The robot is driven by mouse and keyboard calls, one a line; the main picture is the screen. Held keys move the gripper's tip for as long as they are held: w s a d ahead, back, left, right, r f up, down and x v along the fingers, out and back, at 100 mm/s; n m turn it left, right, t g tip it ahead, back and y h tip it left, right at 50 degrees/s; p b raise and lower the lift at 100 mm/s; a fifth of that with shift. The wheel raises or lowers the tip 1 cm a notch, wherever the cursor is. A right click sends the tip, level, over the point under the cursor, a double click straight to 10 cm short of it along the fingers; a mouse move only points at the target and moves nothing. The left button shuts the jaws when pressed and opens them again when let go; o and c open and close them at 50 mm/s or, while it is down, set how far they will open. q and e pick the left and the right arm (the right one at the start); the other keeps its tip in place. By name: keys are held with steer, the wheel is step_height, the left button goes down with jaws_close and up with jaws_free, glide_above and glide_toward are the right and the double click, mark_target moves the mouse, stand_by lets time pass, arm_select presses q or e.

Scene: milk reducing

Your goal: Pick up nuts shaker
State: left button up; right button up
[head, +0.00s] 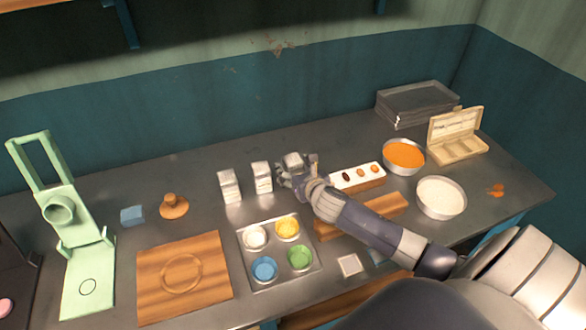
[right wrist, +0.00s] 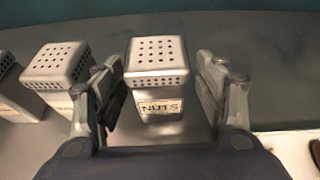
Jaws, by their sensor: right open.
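The nuts shaker (right wrist: 158,75) is a pale box with a perforated lid and a "NUTS" label, upright in the right wrist view. My right gripper (right wrist: 165,90) is open, with one finger on each side of the shaker. Small gaps show between the fingers and the shaker. In the head view my right gripper (head: 296,170) is at the right end of the shaker row. The nuts shaker (head: 293,159) is mostly hidden by it there. My left gripper is not in view.
Two similar shakers (head: 229,186) (head: 262,177) stand to the left. A tray of colored cups (head: 280,273) lies in front. A white-topped block (head: 357,177), an orange-filled bowl (head: 404,156) and a white-filled bowl (head: 441,197) are to the right. The counter behind the shakers is clear.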

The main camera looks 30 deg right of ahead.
steer(key=x, duration=0.4)
steer(key=shift+w+r, duration=0.1)
steer(key=c, duration=1.3)
